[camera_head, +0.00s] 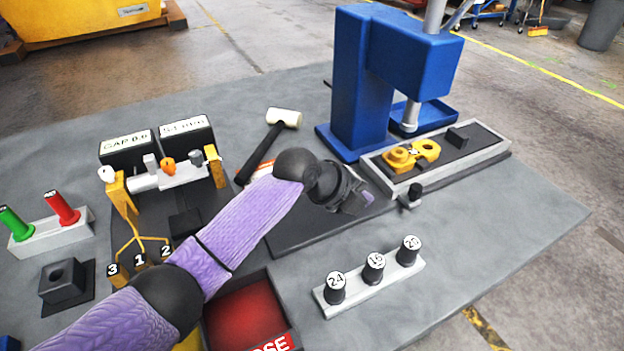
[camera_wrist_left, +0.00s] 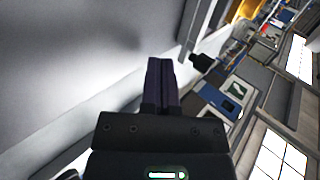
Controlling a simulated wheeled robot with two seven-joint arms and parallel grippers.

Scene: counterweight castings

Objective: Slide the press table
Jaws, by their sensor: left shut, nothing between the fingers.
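The press table (camera_head: 478,140) is a long dark plate in a light grey frame, at the right under the blue press (camera_head: 360,85). A yellow casting (camera_head: 428,150) lies on it. A black knob (camera_head: 414,190) sticks out at its near left corner; a black knob also shows in the left wrist view (camera_wrist_left: 202,62). My left gripper (camera_head: 364,200) is left of the knob, apart from it and above the dark mat. Its fingers (camera_wrist_left: 160,62) are closed together with nothing between them. My right gripper is not in view.
A white rack (camera_head: 350,305) with several numbered black pegs stands in front. A mallet (camera_head: 270,140) lies behind my left arm. A red-bottomed bin (camera_head: 245,312) is at the near middle. The bench right of the rack is clear.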

